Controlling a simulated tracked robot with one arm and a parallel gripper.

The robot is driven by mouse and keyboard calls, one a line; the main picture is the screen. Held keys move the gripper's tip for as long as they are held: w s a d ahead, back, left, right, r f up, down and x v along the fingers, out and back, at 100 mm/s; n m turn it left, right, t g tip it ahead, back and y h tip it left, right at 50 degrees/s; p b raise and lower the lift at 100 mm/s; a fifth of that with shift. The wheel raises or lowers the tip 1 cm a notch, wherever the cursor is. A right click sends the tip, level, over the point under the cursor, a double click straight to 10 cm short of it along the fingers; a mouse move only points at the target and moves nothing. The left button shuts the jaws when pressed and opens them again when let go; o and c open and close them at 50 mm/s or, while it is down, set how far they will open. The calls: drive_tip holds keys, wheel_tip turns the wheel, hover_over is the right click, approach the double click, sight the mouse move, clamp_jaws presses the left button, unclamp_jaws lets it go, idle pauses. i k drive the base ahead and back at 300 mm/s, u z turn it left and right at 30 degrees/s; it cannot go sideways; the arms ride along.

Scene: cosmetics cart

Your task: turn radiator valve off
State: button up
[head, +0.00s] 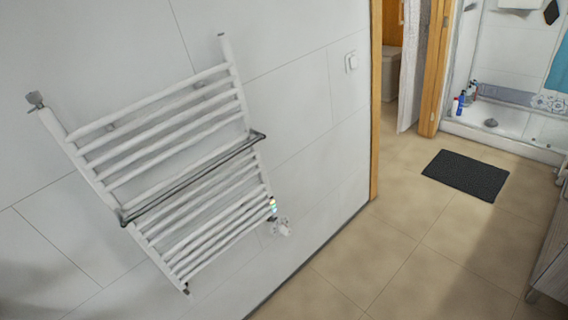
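A white ladder-style towel radiator (178,164) hangs on the tiled wall in the left half of the head view, appearing tilted in the picture. A strip of bright coloured marks (272,207) shows just above the valve on the radiator's side. The valve is small here, and its setting cannot be read. My gripper is not in view.
A grey metal towel bar (190,180) sticks out across the radiator's front. Tiled floor (400,245) is clear on the right, with a dark mat (466,175) further back. A wooden door frame (376,100) ends the wall. A cabinet (553,250) stands at the right edge.

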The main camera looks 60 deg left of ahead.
sight(283, 228)
drive_tip(key=u, duration=0.35)
drive_tip(key=i, duration=1.05)
drive_tip(key=u, duration=0.45)
